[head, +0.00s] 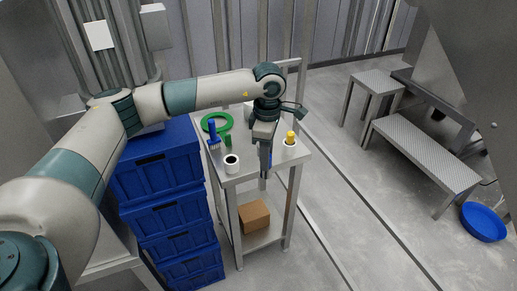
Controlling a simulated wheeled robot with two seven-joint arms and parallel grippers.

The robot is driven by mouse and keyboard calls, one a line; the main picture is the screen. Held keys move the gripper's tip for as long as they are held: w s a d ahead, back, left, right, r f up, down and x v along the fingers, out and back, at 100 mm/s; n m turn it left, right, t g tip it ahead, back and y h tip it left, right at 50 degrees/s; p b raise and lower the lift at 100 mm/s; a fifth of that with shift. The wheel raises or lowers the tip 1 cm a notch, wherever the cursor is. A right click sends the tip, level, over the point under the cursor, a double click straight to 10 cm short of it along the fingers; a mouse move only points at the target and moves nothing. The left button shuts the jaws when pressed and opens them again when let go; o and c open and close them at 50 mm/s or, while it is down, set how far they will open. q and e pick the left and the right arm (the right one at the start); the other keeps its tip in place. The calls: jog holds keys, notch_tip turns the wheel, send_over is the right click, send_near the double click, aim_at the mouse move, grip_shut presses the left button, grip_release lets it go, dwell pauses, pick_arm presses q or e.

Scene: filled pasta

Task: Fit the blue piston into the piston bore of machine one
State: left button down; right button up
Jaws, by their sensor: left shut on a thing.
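My left gripper (264,150) hangs down over the front edge of a small metal table (250,172). It is shut on a slim blue-grey piece (264,166), mostly hidden by the fingers; I cannot tell whether this is the blue piston. A separate blue upright piece (213,136) stands at the left of the tabletop. A white cup-like part with a dark opening (232,169) stands at the front left, beside the gripper. A similar white part holding a yellow piece (290,138) stands at the right. I cannot tell which is machine one. My right gripper is not in view.
A green ring (207,125) and a small green piece (228,141) are on the table. Blue crates (160,205) are stacked at its left. A cardboard box (254,216) sits on the lower shelf. Metal steps (425,152) and a blue basin (484,222) are at the right; the floor between is clear.

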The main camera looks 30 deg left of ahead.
pick_arm(q)
jog(key=s+d+f+m+b, duration=0.1)
jog(key=s+d+m+b, duration=0.1)
jog(key=s+m, duration=0.6)
jog(key=s+d+f+m+b, duration=0.2)
jog(key=s+m, duration=0.6)
jog(key=m, duration=0.4)
jog(key=shift+d+f+b, duration=0.3)
jog(key=shift+d+b, duration=0.2)
jog(key=shift+b, duration=0.25)
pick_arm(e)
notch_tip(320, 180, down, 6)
pick_arm(q)
jog(key=shift+s, duration=0.1)
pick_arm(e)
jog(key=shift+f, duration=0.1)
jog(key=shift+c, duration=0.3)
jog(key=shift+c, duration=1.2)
pick_arm(q)
jog(key=shift+d, duration=0.15)
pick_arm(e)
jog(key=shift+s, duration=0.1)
